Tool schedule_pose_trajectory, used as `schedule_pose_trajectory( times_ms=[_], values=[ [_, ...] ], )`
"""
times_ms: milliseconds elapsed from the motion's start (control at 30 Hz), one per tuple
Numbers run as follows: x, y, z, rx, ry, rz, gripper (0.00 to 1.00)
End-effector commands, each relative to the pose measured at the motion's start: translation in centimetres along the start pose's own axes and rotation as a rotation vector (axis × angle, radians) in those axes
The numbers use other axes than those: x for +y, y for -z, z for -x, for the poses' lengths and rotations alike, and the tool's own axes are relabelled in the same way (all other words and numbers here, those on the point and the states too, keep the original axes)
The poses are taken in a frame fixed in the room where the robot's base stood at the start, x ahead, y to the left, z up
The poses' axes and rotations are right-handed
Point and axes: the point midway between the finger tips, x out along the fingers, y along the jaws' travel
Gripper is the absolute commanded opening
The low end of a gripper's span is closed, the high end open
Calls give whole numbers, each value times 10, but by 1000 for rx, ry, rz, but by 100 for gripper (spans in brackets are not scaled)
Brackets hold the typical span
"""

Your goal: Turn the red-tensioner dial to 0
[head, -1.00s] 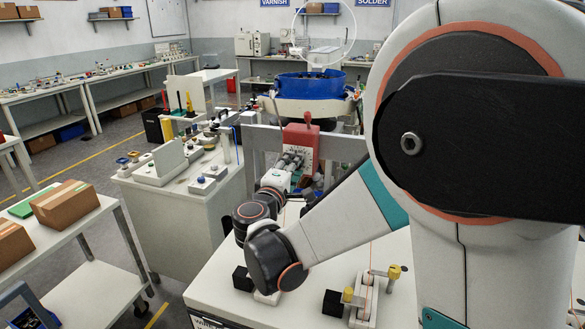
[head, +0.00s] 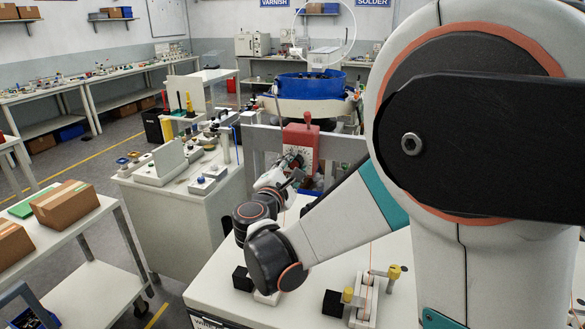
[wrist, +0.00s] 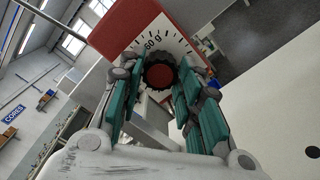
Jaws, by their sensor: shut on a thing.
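The red tensioner (head: 301,139) stands upright beyond my arm in the head view. Its white scale face (head: 308,155) is partly covered by my gripper (head: 293,162). In the wrist view the dial (wrist: 158,73) is a black ribbed knob with a dark red centre. It sits on the white scale (wrist: 170,38), where "60 g" shows above the knob. My gripper (wrist: 159,76) has a finger on each side of the knob and is shut on it. I cannot make out the dial's pointer or the value it stands at.
A blue bowl feeder (head: 309,86) stands behind the tensioner. A grey metal frame (head: 344,148) runs beside it. Small fixtures with yellow knobs (head: 394,271) stand on the white table in front. A bench with several parts (head: 190,160) is to the left.

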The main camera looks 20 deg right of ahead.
Motion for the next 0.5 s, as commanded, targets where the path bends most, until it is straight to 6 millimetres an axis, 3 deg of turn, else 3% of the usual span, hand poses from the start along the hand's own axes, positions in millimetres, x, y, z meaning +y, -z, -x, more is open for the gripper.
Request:
schedule_pose_trajectory(
  times_ms=[467, 500],
  values=[
    [-1, 1, 1, 3, 1, 14, 8],
    [-1, 1, 1, 3, 1, 14, 34]
  ],
)
